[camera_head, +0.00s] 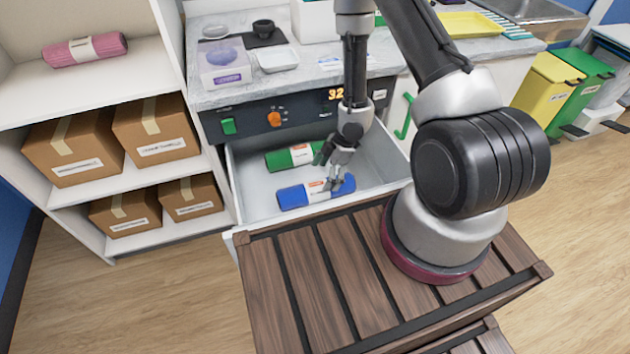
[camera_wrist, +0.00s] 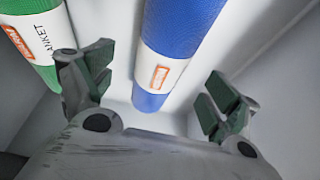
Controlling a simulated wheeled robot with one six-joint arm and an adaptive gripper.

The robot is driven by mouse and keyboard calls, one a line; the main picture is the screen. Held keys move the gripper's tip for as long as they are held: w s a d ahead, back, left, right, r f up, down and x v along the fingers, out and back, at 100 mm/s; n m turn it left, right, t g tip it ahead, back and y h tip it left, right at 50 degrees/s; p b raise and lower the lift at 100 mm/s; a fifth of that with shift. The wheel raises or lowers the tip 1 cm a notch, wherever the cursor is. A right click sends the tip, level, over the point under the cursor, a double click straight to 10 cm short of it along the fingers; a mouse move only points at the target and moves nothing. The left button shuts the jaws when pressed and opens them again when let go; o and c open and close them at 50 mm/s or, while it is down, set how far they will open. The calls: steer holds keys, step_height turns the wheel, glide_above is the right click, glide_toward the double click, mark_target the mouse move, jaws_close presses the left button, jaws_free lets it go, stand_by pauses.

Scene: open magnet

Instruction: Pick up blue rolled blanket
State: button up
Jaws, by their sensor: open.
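The blue rolled blanket (camera_head: 300,196) lies in the open drawer, with a white label band around it. In the wrist view the blue blanket (camera_wrist: 182,28) lies between the two fingers, farther from the camera than they are. A green rolled blanket (camera_head: 281,159) lies behind it in the drawer; in the wrist view it shows at the left (camera_wrist: 40,25), close to the left finger. My gripper (camera_head: 336,172) is over the drawer, above the blue blanket's right half. It is open, and its fingers (camera_wrist: 155,95) hold nothing. I cannot tell whether a finger touches the blanket.
The drawer walls (camera_head: 232,182) surround both blankets. A counter (camera_head: 225,96) with a clear box and dishes is above the drawer. A shelf (camera_head: 25,90) at left holds a pink roll (camera_head: 85,49) and several cardboard boxes (camera_head: 70,148). Bins (camera_head: 545,85) stand at right.

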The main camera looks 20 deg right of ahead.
mark_target(316, 192)
steer(key=x, duration=0.8)
steer(key=shift+s+f, duration=0.15)
steer(key=shift+a, duration=0.1)
steer(key=c, duration=1.5)
steer(key=shift+o, duration=0.2)
